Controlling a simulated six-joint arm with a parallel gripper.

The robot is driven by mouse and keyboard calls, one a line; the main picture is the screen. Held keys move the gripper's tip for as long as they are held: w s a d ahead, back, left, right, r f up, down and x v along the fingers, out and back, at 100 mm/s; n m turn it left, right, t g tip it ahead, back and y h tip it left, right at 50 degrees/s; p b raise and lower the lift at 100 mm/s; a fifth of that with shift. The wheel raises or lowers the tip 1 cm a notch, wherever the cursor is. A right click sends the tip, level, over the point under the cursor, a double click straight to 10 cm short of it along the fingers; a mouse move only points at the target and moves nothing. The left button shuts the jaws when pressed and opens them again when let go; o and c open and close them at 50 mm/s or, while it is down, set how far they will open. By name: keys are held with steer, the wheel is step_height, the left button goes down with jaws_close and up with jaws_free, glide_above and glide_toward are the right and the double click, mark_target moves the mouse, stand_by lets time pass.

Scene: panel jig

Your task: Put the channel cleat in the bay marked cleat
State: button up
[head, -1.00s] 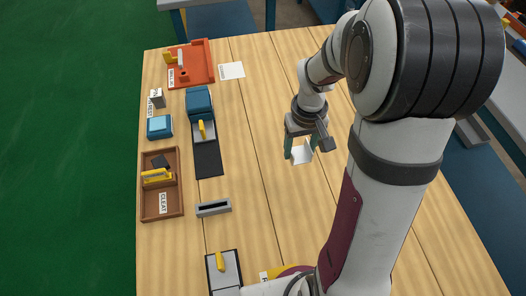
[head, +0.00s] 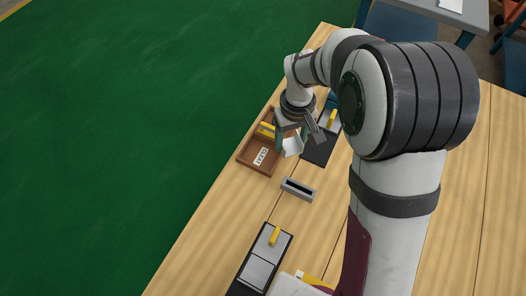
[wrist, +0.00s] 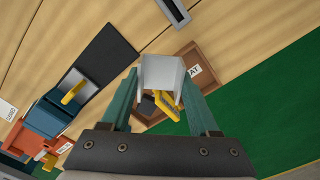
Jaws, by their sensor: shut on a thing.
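My gripper (head: 288,140) is shut on the channel cleat (head: 293,147), a pale grey-white U-shaped piece. In the wrist view the cleat (wrist: 162,73) sits between the two green fingertips (wrist: 160,82). The bay marked cleat is a brown tray (head: 247,154) with a white CLEAT label (head: 261,157). The gripper and cleat are over or beside the tray's right side in the head view; their height above it is hard to tell. A yellow-handled item (wrist: 166,104) is inside the tray, partly hidden behind the cleat in the wrist view.
A grey slotted block (head: 298,189) stands on the table in front of the tray. A dark mat (head: 318,153) lies right of the tray. Another dark plate with a yellow handle (head: 274,236) lies nearer. The wrist view shows a blue block (wrist: 47,119) and an orange tray (wrist: 28,140).

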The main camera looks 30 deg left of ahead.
glide_above(261, 157)
step_height(261, 157, down, 5)
steer(key=shift+r, duration=0.1)
steer(key=shift+f, duration=1.95)
steer(key=o, duration=1.4)
steer(key=shift+f, duration=0.1)
